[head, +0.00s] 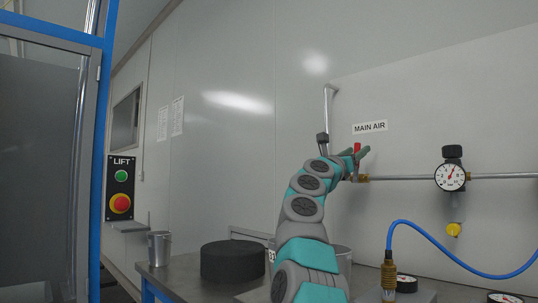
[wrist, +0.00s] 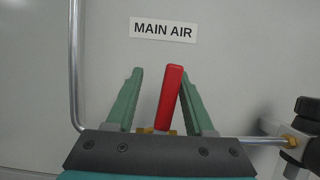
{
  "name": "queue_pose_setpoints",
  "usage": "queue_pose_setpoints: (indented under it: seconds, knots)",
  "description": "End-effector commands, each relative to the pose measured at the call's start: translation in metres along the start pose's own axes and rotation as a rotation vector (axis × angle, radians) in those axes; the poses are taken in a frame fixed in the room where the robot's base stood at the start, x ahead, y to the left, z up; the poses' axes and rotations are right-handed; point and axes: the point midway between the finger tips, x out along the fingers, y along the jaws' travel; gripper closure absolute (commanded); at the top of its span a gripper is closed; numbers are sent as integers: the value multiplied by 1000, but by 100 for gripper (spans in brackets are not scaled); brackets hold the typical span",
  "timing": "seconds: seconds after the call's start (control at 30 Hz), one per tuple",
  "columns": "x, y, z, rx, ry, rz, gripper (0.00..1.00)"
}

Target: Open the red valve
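The red valve handle (wrist: 170,98) stands nearly upright, its top tilted slightly right, on a brass body in the pipe under the MAIN AIR label (wrist: 163,30). My gripper (wrist: 160,72) is open, with its two green fingers on either side of the handle. The handle is close to the right finger; I cannot tell if they touch. A wide gap separates it from the left finger. In the head view, the red handle (head: 357,147) is partly hidden by my gripper (head: 355,156), and the brass fitting (head: 363,178) shows just right of it.
A pressure gauge (head: 450,177) with a black knob sits on the pipe to the right. A vertical pipe (wrist: 75,65) rises left of the valve. Below are a blue hose (head: 450,256), a black round block (head: 232,261) and a metal cup (head: 160,248) on the bench.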

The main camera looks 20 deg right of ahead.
Motion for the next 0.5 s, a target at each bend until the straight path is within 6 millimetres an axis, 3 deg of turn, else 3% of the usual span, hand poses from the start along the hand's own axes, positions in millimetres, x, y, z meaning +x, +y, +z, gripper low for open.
queue_pose_setpoints:
  seconds: [0.4, 0.5]
  knots:
    - [-66, -1, -5, 4, -1, 2, 48]
    - [-66, 14, 14, -54, -41, 56, 48]
